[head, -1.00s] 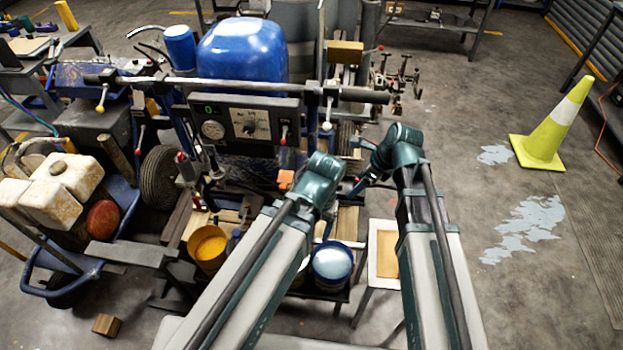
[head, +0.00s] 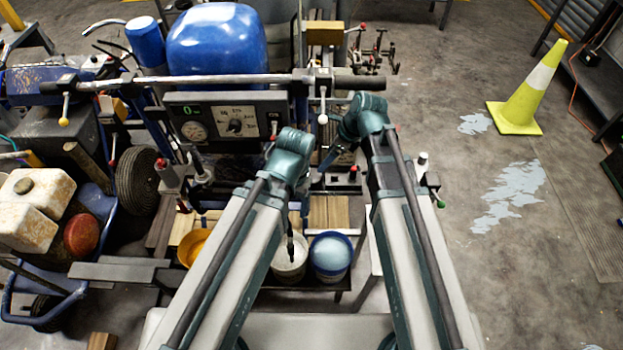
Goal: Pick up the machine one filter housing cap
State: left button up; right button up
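The line striper (head: 150,85) fills the left and middle of the head view, with a blue tank (head: 217,40) above a control panel (head: 228,118) with a gauge. I cannot pick out the filter housing cap with certainty. Small red-topped fittings show on the left, at a post (head: 166,176) below the panel. Another dark fitting with a white and red top (head: 422,163) shows just right of my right arm. Both my arms reach forward over the machine's near side.
Below the arms stand a yellow paint bucket (head: 193,247), a white bucket (head: 289,266) and a blue-rimmed bucket (head: 331,255). A wheel (head: 139,180) and a white container (head: 28,215) are at left. A yellow cone (head: 528,95) stands on open floor at right.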

aim_at(313, 176)
jog(key=b+x, duration=0.6)
jog(key=x, duration=0.1)
jog(key=shift+a+f, duration=0.15)
jog(key=shift+f, duration=0.2)
jog(key=b+x, duration=0.5)
jog(key=shift+a+f, duration=0.1)
jog(key=c, duration=1)
jog(key=shift+r, duration=0.25)
